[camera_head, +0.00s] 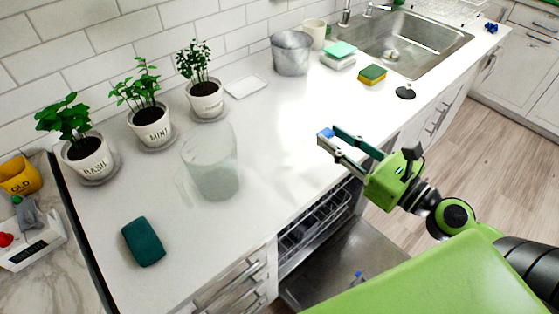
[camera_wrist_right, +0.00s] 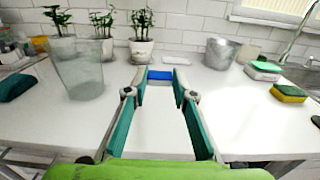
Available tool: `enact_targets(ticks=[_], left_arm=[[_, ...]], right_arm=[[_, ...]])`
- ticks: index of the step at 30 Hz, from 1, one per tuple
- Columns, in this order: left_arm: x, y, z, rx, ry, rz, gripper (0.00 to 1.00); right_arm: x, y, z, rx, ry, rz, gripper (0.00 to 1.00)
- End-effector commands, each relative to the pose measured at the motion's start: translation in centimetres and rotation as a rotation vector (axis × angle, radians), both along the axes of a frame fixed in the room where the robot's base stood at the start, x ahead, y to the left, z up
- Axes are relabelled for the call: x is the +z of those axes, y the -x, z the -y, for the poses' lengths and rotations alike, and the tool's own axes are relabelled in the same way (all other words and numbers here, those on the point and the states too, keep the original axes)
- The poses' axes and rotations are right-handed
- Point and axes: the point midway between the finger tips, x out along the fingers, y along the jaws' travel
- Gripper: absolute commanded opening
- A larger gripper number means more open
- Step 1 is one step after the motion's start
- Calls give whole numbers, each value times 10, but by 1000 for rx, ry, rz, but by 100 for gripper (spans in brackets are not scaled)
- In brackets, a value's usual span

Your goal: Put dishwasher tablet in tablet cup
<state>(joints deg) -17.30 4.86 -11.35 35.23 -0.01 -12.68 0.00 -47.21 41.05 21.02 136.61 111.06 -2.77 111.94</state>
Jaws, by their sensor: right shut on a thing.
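My right gripper (camera_head: 328,138) is over the front part of the white counter. It is shut on a small blue block, the dishwasher tablet (camera_head: 325,132). In the right wrist view the tablet (camera_wrist_right: 160,75) sits between the two fingertips (camera_wrist_right: 160,80). Below the counter the dishwasher is open, with its rack (camera_head: 312,228) showing and its grey door (camera_head: 330,272) folded down. A small blue and light detail (camera_head: 358,277) shows on the door; I cannot tell whether it is the tablet cup. My left gripper is not in view.
A clear pitcher (camera_head: 211,165) and a dark green sponge (camera_head: 143,242) are on the counter at left. Potted herbs (camera_head: 155,122) stand along the wall. A metal bucket (camera_head: 291,55), sponges (camera_head: 372,75) and the sink (camera_head: 410,42) are at the back. The middle counter is clear.

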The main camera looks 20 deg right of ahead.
Motion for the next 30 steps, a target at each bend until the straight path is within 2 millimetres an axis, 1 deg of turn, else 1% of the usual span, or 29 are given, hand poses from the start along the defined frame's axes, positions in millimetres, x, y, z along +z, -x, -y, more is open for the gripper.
enact_targets(ticks=[1, 5, 14, 15, 16, 19, 21, 30], left_arm=[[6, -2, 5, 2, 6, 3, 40], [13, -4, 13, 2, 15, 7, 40], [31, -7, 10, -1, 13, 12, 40], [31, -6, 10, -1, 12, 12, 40], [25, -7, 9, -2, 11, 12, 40], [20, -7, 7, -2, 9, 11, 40], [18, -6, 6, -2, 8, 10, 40], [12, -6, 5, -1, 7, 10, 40]], right_arm=[[1, -4, -7, 4, -1, 2, 13], [-7, -10, -23, 2, 2, 2, 13], [-25, -28, -62, -1, -1, 4, 13], [-31, -31, -67, -2, -1, 3, 13], [-43, -33, -72, -4, -4, 2, 13], [-62, -39, -85, -4, -2, 2, 13], [-71, -42, -93, -3, -1, 3, 13], [-89, -47, -107, -2, 0, 1, 13]])
